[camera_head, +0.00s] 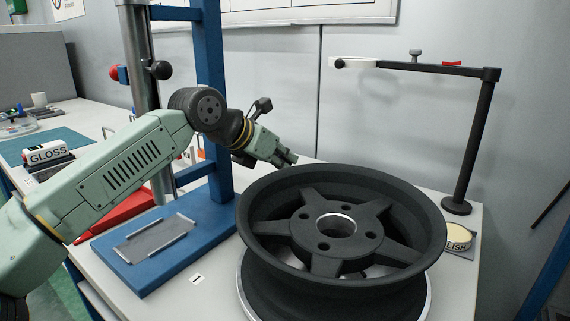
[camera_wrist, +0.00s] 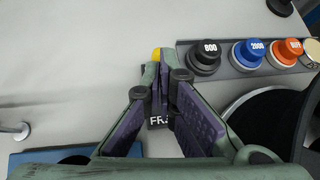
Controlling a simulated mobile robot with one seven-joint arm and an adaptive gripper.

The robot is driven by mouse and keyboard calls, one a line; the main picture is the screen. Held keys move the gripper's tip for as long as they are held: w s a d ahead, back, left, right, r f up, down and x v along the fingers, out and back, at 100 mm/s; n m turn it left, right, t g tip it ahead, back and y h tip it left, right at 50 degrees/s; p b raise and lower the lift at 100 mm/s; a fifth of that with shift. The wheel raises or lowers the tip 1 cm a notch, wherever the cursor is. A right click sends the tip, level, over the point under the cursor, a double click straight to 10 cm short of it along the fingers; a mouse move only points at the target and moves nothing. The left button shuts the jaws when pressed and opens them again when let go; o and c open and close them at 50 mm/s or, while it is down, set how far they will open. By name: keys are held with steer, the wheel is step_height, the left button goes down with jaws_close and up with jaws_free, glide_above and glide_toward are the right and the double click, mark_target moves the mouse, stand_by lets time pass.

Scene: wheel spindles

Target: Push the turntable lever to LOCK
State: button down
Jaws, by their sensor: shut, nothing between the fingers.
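A dark five-spoke wheel (camera_head: 335,225) lies flat on the turntable, whose pale rim (camera_head: 247,300) shows below it. In the wrist view part of the dark wheel (camera_wrist: 262,122) is at the right. My gripper (camera_head: 290,159) is beside the wheel's far left edge; its fingers (camera_wrist: 163,78) are shut and empty. A yellow tip (camera_wrist: 157,52), perhaps the lever's knob, shows just beyond my fingertips; I cannot tell whether they touch. A black label (camera_wrist: 158,122) starting "FR" shows between my fingers. The lever's shaft and the LOCK mark are hidden.
A holder (camera_wrist: 232,72) with several knobs marked 800, 2000 and BUFF stands right of my fingers. A black post with a horizontal arm (camera_head: 478,140) rises behind the wheel. A blue stand (camera_head: 205,225) is left of it. Bare bench shows left of my fingers in the wrist view.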

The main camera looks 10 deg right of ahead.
steer(key=shift+r, duration=0.1)
steer(key=s+a, duration=0.2)
steer(key=a, duration=0.1)
steer(key=s+a, duration=0.3)
steer(key=a, duration=0.1)
steer(key=s+a, duration=0.2)
steer(key=a, duration=0.1)
steer(key=shift+s+a+r, duration=0.15)
steer(key=shift+a+r, duration=0.2)
steer(key=shift+a, duration=0.05)
